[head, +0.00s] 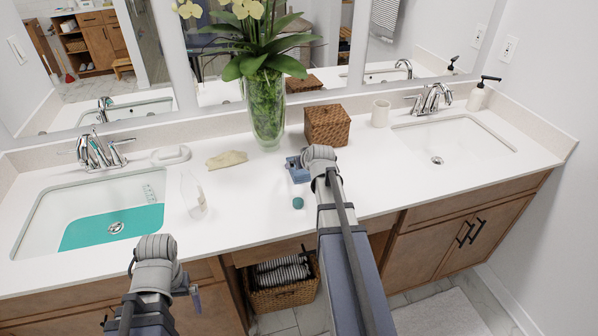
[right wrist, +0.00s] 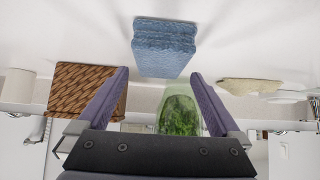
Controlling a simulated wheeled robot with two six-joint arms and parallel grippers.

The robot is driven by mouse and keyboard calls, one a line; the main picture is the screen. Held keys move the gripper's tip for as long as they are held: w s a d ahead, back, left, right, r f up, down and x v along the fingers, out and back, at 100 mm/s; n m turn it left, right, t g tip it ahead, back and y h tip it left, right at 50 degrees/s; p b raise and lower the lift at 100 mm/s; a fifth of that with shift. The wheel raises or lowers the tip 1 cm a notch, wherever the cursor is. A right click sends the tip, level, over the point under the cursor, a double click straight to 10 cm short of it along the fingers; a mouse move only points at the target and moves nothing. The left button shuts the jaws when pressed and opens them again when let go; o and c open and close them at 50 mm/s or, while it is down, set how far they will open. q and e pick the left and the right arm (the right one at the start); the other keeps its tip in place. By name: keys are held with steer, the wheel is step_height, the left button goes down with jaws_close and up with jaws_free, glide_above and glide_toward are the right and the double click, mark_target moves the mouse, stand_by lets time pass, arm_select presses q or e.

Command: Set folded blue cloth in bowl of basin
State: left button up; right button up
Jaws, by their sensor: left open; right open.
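The folded blue cloth (head: 293,168) lies on the white counter between the two basins, partly hidden by my right arm in the head view. In the right wrist view the cloth (right wrist: 165,47) appears whole, stacked in layers, past and between my open right fingers (right wrist: 159,76). The fingers are apart from it and empty. The left basin (head: 85,205) has a teal area in its bowl. The right basin (head: 455,140) has an empty white bowl. My left gripper (head: 193,293) is open, low in front of the counter edge; its fingers are mostly hidden behind the wrist.
A glass vase with flowers (head: 265,110), a woven box (head: 327,125) and a white cup (head: 380,113) stand behind the cloth. Counter right of my arm is clear.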

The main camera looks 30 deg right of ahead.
steer(key=b+x, duration=0.2)
steer(key=x, duration=0.2)
steer(key=shift+f+b, duration=0.4)
steer(key=shift+r, duration=0.1)
steer(key=shift+c, duration=0.4)
steer(key=c, duration=1)
